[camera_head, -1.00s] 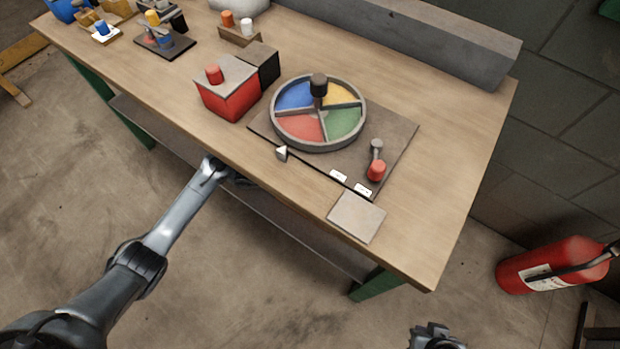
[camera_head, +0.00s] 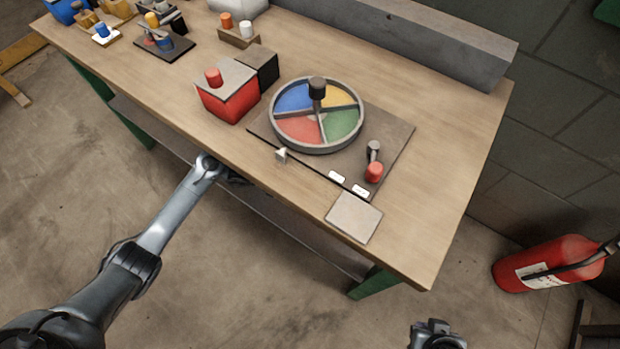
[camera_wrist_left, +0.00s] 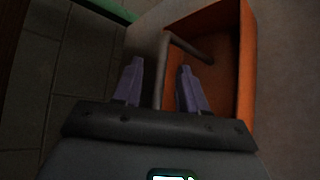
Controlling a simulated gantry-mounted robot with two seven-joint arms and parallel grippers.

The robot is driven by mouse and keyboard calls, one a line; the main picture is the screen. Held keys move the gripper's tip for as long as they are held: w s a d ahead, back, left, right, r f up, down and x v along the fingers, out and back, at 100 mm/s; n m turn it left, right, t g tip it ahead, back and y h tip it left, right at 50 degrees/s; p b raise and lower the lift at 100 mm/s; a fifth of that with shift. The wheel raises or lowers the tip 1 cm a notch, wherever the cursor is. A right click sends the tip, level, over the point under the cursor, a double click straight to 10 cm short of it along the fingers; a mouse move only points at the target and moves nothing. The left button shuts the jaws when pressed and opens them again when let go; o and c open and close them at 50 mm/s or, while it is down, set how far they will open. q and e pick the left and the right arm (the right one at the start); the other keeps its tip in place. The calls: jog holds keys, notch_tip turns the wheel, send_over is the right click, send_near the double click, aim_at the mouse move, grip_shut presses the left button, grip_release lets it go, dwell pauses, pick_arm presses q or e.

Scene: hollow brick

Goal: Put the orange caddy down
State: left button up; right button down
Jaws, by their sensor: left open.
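The orange caddy (camera_wrist_left: 247,70) shows in the left wrist view, on the right side, as an open orange box with a dark bar handle (camera_wrist_left: 188,46). My left gripper (camera_wrist_left: 158,75) is open, its two purple-grey fingers apart, with part of the handle between them in the picture. Whether the fingers touch it I cannot tell. In the head view my left arm reaches under the table's front edge, and the caddy is hidden there. My right gripper (camera_head: 437,335) is at the bottom edge of the head view, its jaws unclear.
The wooden table (camera_head: 440,215) holds a round four-coloured tray (camera_head: 272,128), a red box (camera_head: 228,103) and small parts. A shelf (camera_head: 290,222) runs below the tabletop. Floor at front left is clear.

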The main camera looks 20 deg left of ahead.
pick_arm(q)
jog(key=p+v, duration=0.4)
jog(key=v, duration=0.6)
jog(key=s+d+f+m+t+y, duration=0.2)
jog(key=s+d+m+y, duration=0.3)
jog(key=d+m+y, duration=0.25)
jog(key=s+a+r+m+g+y, duration=0.1)
jog(key=s+r+m+g+y, duration=0.1)
jog(key=s, duration=0.6)
jog(key=s+a+r+m+g+y, duration=0.2)
jog(key=s+r, duration=0.3)
jog(key=s, duration=0.4)
jog(key=shift+s+a+r+m, duration=0.2)
jog(key=shift+s+a+m, duration=0.05)
jog(key=shift+m, duration=0.2)
jog(key=shift+p, duration=0.3)
notch_tip(320, 180, up, 59)
jog(key=p, duration=5.9)
jog(key=shift+r, duration=0.1)
